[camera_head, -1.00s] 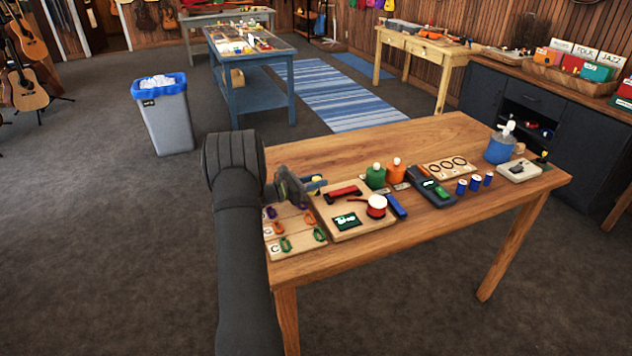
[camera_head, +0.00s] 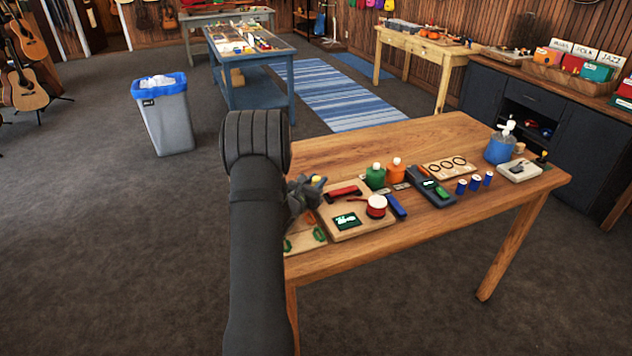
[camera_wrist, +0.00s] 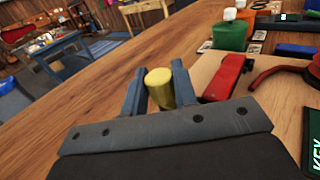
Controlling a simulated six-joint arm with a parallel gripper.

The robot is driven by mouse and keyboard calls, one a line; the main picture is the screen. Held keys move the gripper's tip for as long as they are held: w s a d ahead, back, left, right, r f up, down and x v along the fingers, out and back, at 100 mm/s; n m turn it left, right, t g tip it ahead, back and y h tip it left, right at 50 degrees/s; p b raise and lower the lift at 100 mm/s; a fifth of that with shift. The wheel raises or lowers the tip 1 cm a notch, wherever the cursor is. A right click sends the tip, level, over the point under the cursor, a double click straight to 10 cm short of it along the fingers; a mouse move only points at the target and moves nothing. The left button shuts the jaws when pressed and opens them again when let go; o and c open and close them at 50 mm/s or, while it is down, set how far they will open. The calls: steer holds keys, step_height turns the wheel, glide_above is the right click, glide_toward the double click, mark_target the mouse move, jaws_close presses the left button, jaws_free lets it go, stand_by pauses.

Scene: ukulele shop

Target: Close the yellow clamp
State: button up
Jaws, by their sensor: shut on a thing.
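In the wrist view, the two blue-grey fingers of my gripper (camera_wrist: 157,72) stand on either side of a rounded yellow piece (camera_wrist: 160,90). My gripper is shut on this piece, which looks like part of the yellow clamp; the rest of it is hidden. In the head view, my gripper (camera_head: 311,190) is low over the left end of the wooden table, and a small bit of yellow (camera_head: 317,180) shows at its tip. Whether the clamp's jaws are open or closed cannot be seen.
Right of my gripper, a light board holds a red tool (camera_head: 343,193), a green card (camera_head: 346,221) and a red-and-white round thing (camera_head: 376,206). Green (camera_head: 375,176) and orange (camera_head: 396,171) bottles stand behind. Green clamps (camera_head: 319,234) lie in front. The table's back left is clear.

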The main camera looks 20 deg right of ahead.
steer(key=shift+n+t+y, duration=0.6)
steer(key=shift+t+y, duration=0.1)
steer(key=shift+t, duration=0.2)
steer(key=shift+n+y, duration=0.3)
steer(key=o, duration=1)
steer(key=shift+c, duration=0.2)
steer(key=v, duration=1.7)
steer(key=shift+s+a+f, duration=0.1)
steer(key=shift+s+f, duration=0.15)
